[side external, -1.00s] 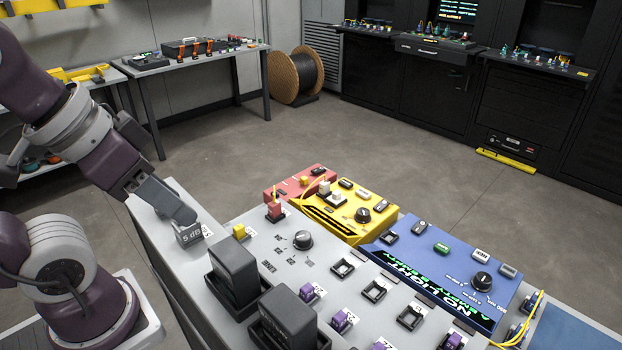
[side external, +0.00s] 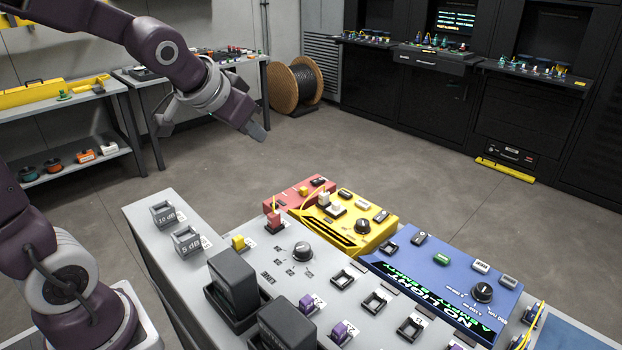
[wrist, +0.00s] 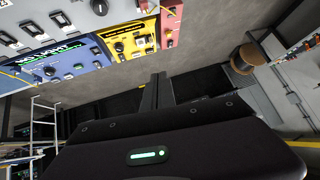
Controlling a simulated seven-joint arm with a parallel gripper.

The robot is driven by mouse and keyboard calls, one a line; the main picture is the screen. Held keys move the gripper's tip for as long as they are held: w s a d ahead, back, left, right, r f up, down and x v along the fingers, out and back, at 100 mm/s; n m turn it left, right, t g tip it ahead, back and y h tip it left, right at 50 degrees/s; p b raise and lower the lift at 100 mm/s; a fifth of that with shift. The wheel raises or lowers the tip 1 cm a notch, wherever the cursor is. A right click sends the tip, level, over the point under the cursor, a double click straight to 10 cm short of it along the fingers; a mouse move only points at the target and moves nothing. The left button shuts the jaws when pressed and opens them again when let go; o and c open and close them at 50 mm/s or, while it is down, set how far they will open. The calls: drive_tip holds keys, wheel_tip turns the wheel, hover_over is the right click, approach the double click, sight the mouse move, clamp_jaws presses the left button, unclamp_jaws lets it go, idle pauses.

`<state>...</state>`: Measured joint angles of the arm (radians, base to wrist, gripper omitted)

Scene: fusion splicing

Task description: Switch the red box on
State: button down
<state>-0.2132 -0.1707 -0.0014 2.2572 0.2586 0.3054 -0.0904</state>
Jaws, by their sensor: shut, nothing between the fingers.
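The red box (side external: 299,195) sits at the far end of the grey bench top, just left of the yellow box. It carries a yellow block and a dark switch (side external: 318,182) on its top; the switch position is too small to read. In the wrist view the red box (wrist: 170,22) shows at the upper middle. My gripper (side external: 262,137) is shut and empty, raised in the air behind and above the red box, to its left. In the wrist view the gripper fingers (wrist: 155,92) point upward in the picture, below the boxes and apart from them.
The yellow box (side external: 352,226) and the blue box (side external: 440,280) stand to the right of the red box. Black blocks (side external: 234,280), a knob (side external: 303,251) and purple connectors stand on the grey bench. Grey 10 dB and 5 dB holders (side external: 186,242) sit at the left. The air above the red box is clear.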

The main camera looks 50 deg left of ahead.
drive_tip(key=w+a+f+t, duration=0.1)
drive_tip(key=w+a+f, duration=0.3)
drive_tip(key=w+a, duration=0.5)
drive_tip(key=w+a+f+t+h, duration=0.1)
drive_tip(key=w+a+f+t, duration=0.1)
drive_tip(key=w+f, duration=0.3)
drive_tip(key=w+a+f+m+t+h, duration=0.1)
drive_tip(key=w+a+f, duration=0.3)
drive_tip(key=f, duration=0.8)
drive_tip(key=shift+w+a+f+t+h, duration=0.15)
drive_tip(key=shift+w+f+t+h, duration=0.25)
drive_tip(key=shift+w+t, duration=0.3)
drive_tip(key=shift+w, duration=0.1)
hover_over(310, 188)
drive_tip(key=f, duration=0.2)
drive_tip(key=w+f, duration=0.1)
drive_tip(key=shift+a+f, duration=0.1)
drive_tip(key=shift+f, duration=0.3)
drive_tip(key=f, duration=0.2)
drive_tip(key=shift+s+f, duration=0.35)
drive_tip(key=shift+f, duration=0.05)
drive_tip(key=shift+s+f, duration=0.1)
drive_tip(key=shift+f, duration=0.45)
